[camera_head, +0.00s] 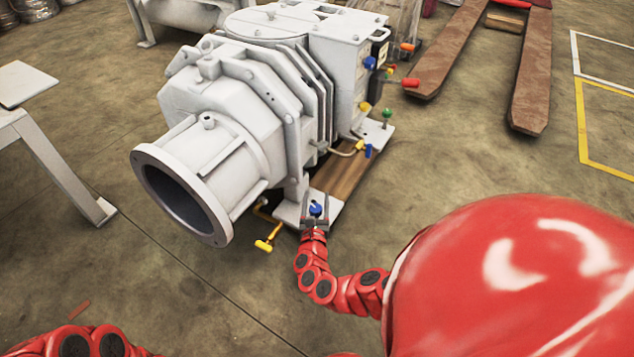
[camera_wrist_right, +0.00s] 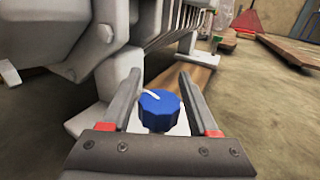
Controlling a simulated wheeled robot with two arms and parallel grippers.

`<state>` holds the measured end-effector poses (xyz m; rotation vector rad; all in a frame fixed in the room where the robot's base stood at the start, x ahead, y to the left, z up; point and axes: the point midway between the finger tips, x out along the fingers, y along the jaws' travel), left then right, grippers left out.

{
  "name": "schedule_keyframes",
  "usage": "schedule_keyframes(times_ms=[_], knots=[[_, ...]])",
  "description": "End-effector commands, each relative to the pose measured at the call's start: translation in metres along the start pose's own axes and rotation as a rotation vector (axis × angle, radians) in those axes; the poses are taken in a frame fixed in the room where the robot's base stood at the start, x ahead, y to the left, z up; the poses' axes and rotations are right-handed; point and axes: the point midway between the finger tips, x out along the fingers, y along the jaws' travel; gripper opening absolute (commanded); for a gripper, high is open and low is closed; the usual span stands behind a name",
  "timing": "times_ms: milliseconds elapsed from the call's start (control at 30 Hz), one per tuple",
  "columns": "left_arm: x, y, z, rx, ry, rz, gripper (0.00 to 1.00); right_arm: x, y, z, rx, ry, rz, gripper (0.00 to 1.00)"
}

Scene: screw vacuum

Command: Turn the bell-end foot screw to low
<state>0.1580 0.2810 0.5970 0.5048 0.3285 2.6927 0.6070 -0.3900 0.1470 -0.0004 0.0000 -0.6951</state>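The bell-end foot screw is a blue ridged knob (camera_head: 316,210) with a white pointer line, on the grey foot plate (camera_head: 286,213) near the pump's flared round opening. In the right wrist view the knob (camera_wrist_right: 158,108) stands between the fingers, its line pointing to the upper left. My right gripper (camera_head: 315,222) is at the knob. Its fingers are open (camera_wrist_right: 158,78), with a visible gap on each side of the knob. Only a red piece of my left arm shows at the lower left of the head view; its gripper is out of view.
The grey pump (camera_head: 250,85) rises right behind the knob. A yellow T-handle (camera_head: 268,240) sticks out left of the gripper. Other coloured knobs and a red handle (camera_head: 411,82) are at the pump's far end. Brown forks (camera_head: 530,80) lie at upper right. The floor in front is clear.

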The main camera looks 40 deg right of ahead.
Motion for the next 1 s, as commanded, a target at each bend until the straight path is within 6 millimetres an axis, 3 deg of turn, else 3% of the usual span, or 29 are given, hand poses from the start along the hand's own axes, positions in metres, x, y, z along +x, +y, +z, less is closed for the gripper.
schedule_keyframes(times_ms=[33,300,667,1000], knots=[[0.0000,0.0000,0.0000,0.000,0.000,0.000,0.50,0.0000,0.0000,0.0000,0.000,0.000,0.000,0.49],[0.0000,-0.0001,-0.0001,0.000,0.000,-0.001,0.50,0.0000,0.0000,0.0000,0.000,0.000,0.000,0.01],[0.0000,-0.0001,-0.0001,0.000,0.000,-0.001,0.50,-0.0001,0.0004,-0.0002,-0.001,0.000,0.042,0.00],[0.0000,-0.0001,-0.0001,0.000,0.000,-0.001,0.50,-0.0013,0.0065,-0.0008,-0.009,0.001,0.273,0.00]])
